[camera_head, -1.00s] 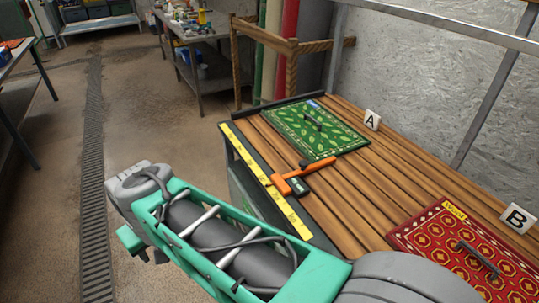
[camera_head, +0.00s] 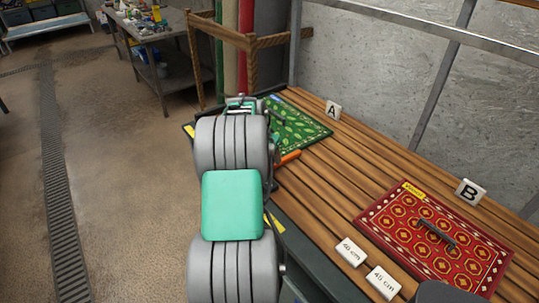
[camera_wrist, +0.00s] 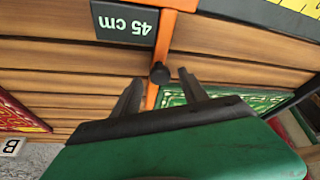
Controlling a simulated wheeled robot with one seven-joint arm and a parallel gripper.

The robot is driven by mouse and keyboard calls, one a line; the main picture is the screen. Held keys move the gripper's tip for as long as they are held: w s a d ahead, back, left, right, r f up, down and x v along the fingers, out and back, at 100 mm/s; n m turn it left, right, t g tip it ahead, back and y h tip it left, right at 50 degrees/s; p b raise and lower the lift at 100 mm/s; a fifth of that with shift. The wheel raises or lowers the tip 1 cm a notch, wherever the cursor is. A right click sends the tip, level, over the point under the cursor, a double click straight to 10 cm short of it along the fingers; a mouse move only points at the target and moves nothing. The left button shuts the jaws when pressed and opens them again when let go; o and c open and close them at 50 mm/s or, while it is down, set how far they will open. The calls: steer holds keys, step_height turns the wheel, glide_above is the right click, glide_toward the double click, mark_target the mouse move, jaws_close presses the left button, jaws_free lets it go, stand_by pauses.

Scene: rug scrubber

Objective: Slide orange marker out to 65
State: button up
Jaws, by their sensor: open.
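The orange marker (camera_wrist: 174,45) lies across the wooden slats in the wrist view, with a round black knob (camera_wrist: 160,73) on it and a dark plate (camera_wrist: 125,22) reading "45 cm" beside it. My gripper (camera_wrist: 159,78) is open, its two dark fingers on either side of the knob in the picture; I cannot tell whether they touch it. The yellow scale (camera_wrist: 296,12) shows at the top right. In the head view, only a bit of the orange marker (camera_head: 289,157) shows past my arm, which hides most of the scale (camera_head: 276,226).
A green rug (camera_head: 300,128) lies by sign A (camera_head: 333,110), and a red rug (camera_head: 405,255) by sign B (camera_head: 470,192). Bare slats (camera_head: 335,185) lie between the rugs.

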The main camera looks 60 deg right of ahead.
steer(key=shift+d+f, duration=0.15)
steer(key=shift+f, duration=0.25)
jaws_close()
stand_by(1.2)
